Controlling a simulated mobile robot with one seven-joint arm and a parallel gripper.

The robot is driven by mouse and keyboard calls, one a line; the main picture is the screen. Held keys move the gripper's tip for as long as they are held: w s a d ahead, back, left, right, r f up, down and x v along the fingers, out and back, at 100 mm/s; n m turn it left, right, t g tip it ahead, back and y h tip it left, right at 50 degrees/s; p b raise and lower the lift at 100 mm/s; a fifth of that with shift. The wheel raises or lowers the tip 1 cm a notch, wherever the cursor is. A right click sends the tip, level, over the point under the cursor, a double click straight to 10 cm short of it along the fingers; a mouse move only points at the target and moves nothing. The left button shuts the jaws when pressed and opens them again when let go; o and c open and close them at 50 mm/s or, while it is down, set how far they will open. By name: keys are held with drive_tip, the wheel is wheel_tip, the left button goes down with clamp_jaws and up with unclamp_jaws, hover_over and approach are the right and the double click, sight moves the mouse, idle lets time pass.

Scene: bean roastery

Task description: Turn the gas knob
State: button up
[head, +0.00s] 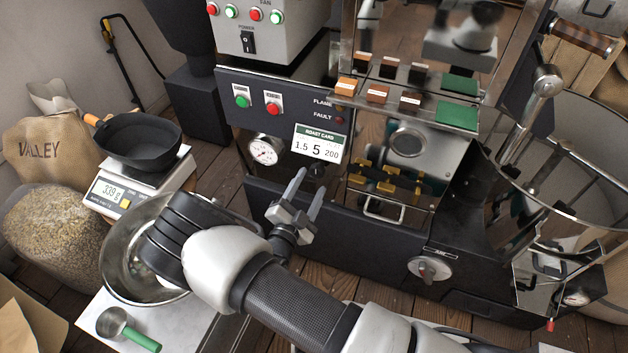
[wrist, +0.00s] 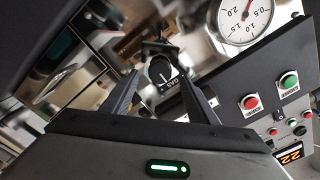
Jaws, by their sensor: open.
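The gas knob (wrist: 161,70) is a round dark knob with a pale pointer line and a GAS label beside it. In the wrist view it shows between and beyond the fingertips of my gripper (wrist: 160,76). In the head view the dark knob (head: 317,169) is just below the roast card, partly covered by the fingers. My gripper (head: 310,178) is open, its two fingers pointing at the panel on either side of the knob. I cannot tell whether the fingers touch the knob.
A pressure gauge (head: 264,150) and the roast card (head: 317,145) are close to the knob on the panel. A green button (head: 242,101) and a red button (head: 273,108) are above. A steel bowl (head: 120,250) and a scale (head: 130,190) stand left of my arm.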

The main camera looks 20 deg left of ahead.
sight(316, 174)
drive_tip(key=shift+w+d, duration=0.15)
drive_tip(key=shift+w, duration=1.55)
drive_tip(key=c, duration=1.1)
drive_tip(key=shift+o, duration=0.2)
